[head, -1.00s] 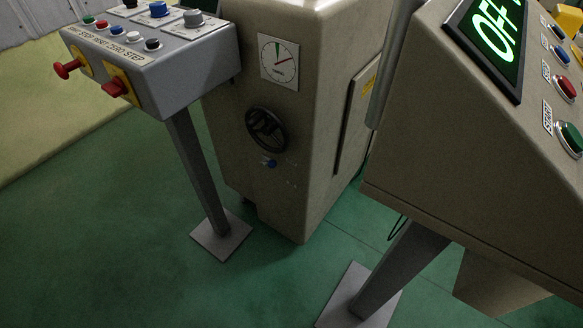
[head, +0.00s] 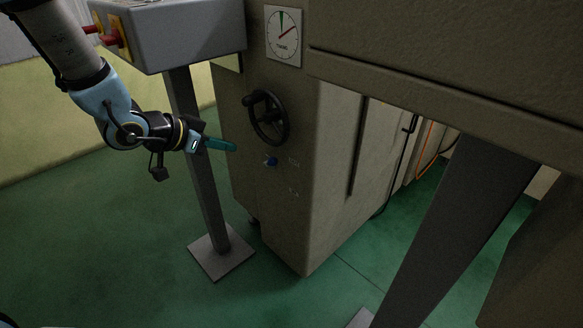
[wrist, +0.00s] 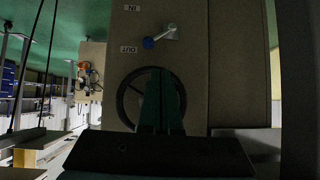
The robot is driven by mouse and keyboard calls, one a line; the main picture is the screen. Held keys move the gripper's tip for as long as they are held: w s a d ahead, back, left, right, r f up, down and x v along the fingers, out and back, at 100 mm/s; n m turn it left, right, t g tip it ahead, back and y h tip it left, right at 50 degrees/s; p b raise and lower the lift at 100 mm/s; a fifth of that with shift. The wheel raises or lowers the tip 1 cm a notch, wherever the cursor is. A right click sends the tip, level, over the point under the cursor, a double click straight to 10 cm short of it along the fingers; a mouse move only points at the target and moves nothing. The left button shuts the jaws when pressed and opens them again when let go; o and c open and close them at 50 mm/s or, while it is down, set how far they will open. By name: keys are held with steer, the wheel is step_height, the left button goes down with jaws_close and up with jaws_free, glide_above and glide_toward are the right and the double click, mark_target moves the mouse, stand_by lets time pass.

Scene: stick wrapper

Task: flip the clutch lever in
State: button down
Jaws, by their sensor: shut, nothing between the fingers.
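The clutch lever is a small lever with a blue knob (head: 271,161) on the beige machine's front, below the black handwheel (head: 268,118). In the wrist view its blue knob (wrist: 148,43) and pale pivot (wrist: 170,32) show clearly, with the knob towards the OUT label (wrist: 129,49) and the IN label (wrist: 132,8) farther off. My gripper (head: 233,147) has its teal fingers together and empty, left of the lever and apart from it. In the wrist view the fingers (wrist: 161,85) overlap the handwheel and hide part of it.
A grey button box (head: 180,35) on a post (head: 203,170) stands close behind and left of my gripper. A dial (head: 283,33) is above the handwheel. A large beige console (head: 450,60) overhangs at the right. Green floor is open at lower left.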

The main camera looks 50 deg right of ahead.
mark_target(269, 163)
steer(key=shift+s+d+f+m+g, duration=0.2)
steer(key=shift+s+d+m+g, duration=0.1)
steer(key=shift+s+d, duration=0.65)
steer(key=shift+s+a+f, duration=0.1)
steer(key=b+x, duration=0.1)
steer(key=x, duration=0.8)
steer(key=shift+d+b, duration=0.3)
steer(key=shift+d, duration=0.05)
steer(key=shift+f, duration=0.25)
